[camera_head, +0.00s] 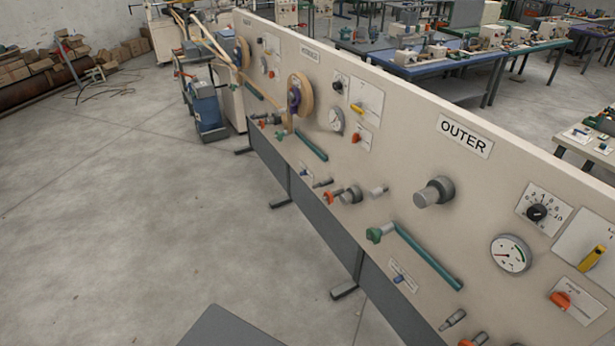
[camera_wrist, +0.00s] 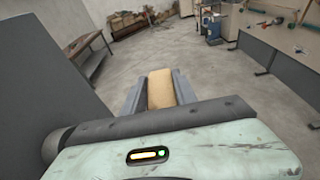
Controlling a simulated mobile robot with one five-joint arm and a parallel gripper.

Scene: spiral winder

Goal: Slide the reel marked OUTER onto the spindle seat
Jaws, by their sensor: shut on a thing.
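In the wrist view my gripper (camera_wrist: 160,74) is shut on a tan, rounded piece that looks like the rim of a reel (camera_wrist: 161,90). The rest of the piece is hidden, and no marking on it can be read. In the head view the panel carries an OUTER sign (camera_head: 465,136). Below the sign a bare grey spindle seat (camera_head: 434,192) sticks out from the panel, with nothing on it. The gripper and the held piece do not show in the head view.
The long cream panel (camera_head: 390,120) bears gauges, knobs, a green bar (camera_head: 430,257) and a green knob below the seat. Farther along, a wooden reel (camera_head: 305,94) sits on the panel. A blue machine (camera_head: 206,106) stands beyond. The floor left of the panel is clear.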

